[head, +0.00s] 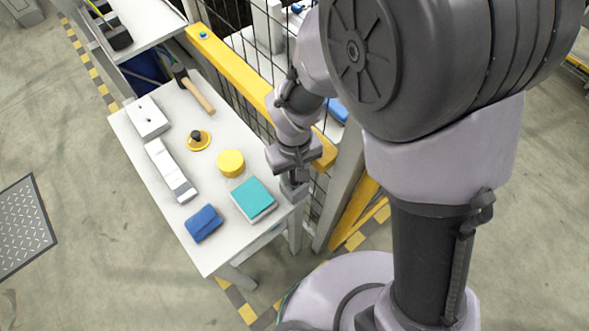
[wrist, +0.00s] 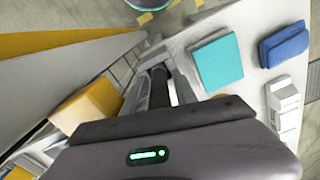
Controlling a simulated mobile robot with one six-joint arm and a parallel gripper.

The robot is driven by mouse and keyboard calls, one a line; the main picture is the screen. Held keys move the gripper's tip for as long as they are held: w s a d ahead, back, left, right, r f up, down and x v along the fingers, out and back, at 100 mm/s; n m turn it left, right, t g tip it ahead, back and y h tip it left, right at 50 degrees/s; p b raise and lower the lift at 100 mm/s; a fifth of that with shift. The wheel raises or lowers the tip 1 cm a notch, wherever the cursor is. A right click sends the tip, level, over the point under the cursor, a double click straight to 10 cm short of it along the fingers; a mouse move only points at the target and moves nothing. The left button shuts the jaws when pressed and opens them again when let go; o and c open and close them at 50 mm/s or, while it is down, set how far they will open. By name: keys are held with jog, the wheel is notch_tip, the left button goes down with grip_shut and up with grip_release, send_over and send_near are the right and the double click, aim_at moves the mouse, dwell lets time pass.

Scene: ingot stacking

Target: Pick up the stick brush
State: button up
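A tool with a pale wooden handle and a dark head, the only thing here that looks like the stick brush (head: 201,99), lies at the far end of the white table (head: 218,259) in the head view. I cannot make out its bristles. It is not seen in the wrist view. My gripper (head: 293,188) is low at the table's near right corner, beside the teal block and well away from the brush. In the wrist view, my gripper's grey fingers (wrist: 162,72) show with a dark part between them. I cannot tell whether they are open or shut.
The table also holds a teal block (head: 252,199), a blue folded cloth (head: 204,223), a yellow cylinder (head: 231,163), a yellow disc with a black knob (head: 199,140), a white box (head: 147,118) and a white bar (head: 170,169). A yellow-railed fence (head: 235,66) runs along the right side.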

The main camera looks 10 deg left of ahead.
jog(key=shift+s+d+r, duration=0.1)
jog(key=shift+r, duration=0.1)
jog(key=shift+c, duration=0.2)
jog(key=c, duration=0.3)
grip_shut()
notch_tip(320, 180, up, 18)
jog(key=p, duration=0.6)
jog(key=shift+p, duration=0.3)
